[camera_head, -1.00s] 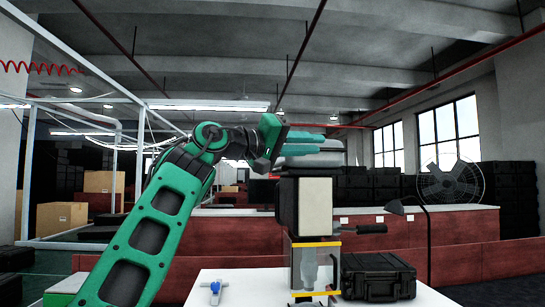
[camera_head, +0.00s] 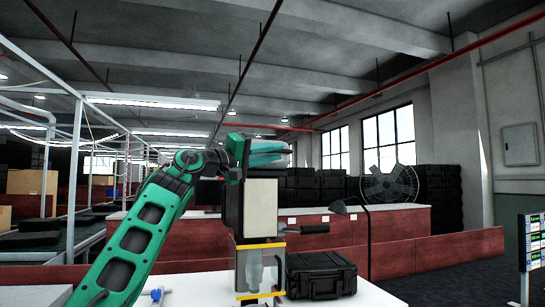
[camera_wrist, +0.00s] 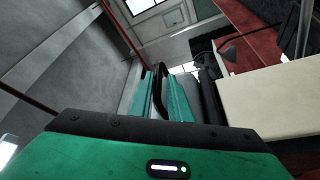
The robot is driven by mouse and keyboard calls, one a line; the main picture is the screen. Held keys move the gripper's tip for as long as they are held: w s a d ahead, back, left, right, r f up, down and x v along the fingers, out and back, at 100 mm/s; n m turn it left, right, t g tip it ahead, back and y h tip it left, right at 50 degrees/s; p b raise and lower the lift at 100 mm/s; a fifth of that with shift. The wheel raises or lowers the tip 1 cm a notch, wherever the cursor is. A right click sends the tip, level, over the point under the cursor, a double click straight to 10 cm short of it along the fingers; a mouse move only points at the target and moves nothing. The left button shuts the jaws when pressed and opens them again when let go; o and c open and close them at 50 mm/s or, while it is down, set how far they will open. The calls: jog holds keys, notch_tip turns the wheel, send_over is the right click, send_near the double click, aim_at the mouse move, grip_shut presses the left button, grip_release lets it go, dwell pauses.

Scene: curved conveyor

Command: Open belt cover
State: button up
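My gripper (camera_head: 278,152) has green fingers and reaches right, over the top of an upright machine with a beige panel (camera_head: 262,206). In the wrist view the fingers (camera_wrist: 160,92) stand apart. A dark curved bar (camera_wrist: 157,90) shows in the gap between them; I cannot tell whether they touch it. The beige panel also shows at the right of the wrist view (camera_wrist: 272,105). The machine has a clear lower section with yellow edges (camera_head: 260,270). I cannot make out a belt cover for certain.
The machine stands on a white table (camera_head: 205,283). A black case (camera_head: 320,276) stands to its right and a small blue item (camera_head: 156,294) to its left. A fan (camera_head: 390,185) and red-sided counters (camera_head: 400,230) are behind. A screen stand (camera_head: 532,255) is at far right.

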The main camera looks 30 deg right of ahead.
jog(key=shift+d+r, duration=0.15)
jog(key=shift+d, duration=0.55)
jog(key=shift+c, duration=0.7)
grip_shut()
jog(key=shift+r, duration=0.1)
